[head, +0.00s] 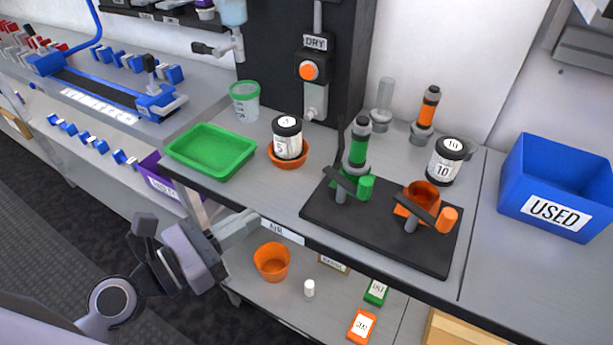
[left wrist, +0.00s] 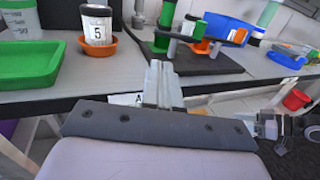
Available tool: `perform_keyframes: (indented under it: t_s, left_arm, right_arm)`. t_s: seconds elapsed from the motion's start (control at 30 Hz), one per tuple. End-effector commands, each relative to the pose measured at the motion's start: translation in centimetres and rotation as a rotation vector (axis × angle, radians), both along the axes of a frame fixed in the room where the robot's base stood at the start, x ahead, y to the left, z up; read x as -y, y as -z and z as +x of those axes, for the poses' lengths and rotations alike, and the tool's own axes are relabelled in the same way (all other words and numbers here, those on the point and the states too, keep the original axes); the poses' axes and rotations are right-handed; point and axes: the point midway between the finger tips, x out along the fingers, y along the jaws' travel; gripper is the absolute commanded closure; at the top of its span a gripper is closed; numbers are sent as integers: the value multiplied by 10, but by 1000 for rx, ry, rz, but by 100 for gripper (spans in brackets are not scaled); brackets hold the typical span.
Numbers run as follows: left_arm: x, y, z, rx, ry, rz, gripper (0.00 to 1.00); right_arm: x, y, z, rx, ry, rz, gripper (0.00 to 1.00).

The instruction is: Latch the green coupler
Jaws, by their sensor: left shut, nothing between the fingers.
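The green coupler (head: 358,148) stands upright in a holder at the back left of a black plate (head: 330,220). Its black lever with a green knob (head: 366,187) lies across in front of it. The coupler also shows in the left wrist view (left wrist: 166,22), beyond my fingers. My left gripper (head: 254,218) is shut and empty, at the bench's front edge, left of the plate and apart from it. In the left wrist view its fingertips (left wrist: 156,68) point toward the plate. A grey mechanical part (left wrist: 272,127) at the right there may be my right gripper; its fingers are unclear.
An orange holder (head: 417,195) with an orange-knobbed lever (head: 447,219) shares the plate. Jar 5 (head: 287,140) sits in an orange dish, beside a green tray (head: 211,151). Jar 10 (head: 444,162) and a blue USED bin (head: 555,190) stand right. An orange cup (head: 271,262) is on the lower shelf.

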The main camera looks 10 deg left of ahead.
Motion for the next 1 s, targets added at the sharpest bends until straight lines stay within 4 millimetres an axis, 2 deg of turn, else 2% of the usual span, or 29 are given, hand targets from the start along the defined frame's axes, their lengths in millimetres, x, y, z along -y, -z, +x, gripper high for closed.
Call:
perform_keyframes:
  t_s: [0.37, 0.63, 1.0]
  left_arm:
    - [5, -2, 8, -1, -2, -4, 100]
    - [31, -4, 40, -1, -2, -7, 100]
    - [71, -2, 91, -1, -1, -7, 100]
  right_arm:
    - [0, -5, 0, -1, 0, 0, 57]
    - [0, -19, 0, -1, 0, 0, 57]
    - [0, -29, 0, 0, 0, 0, 57]
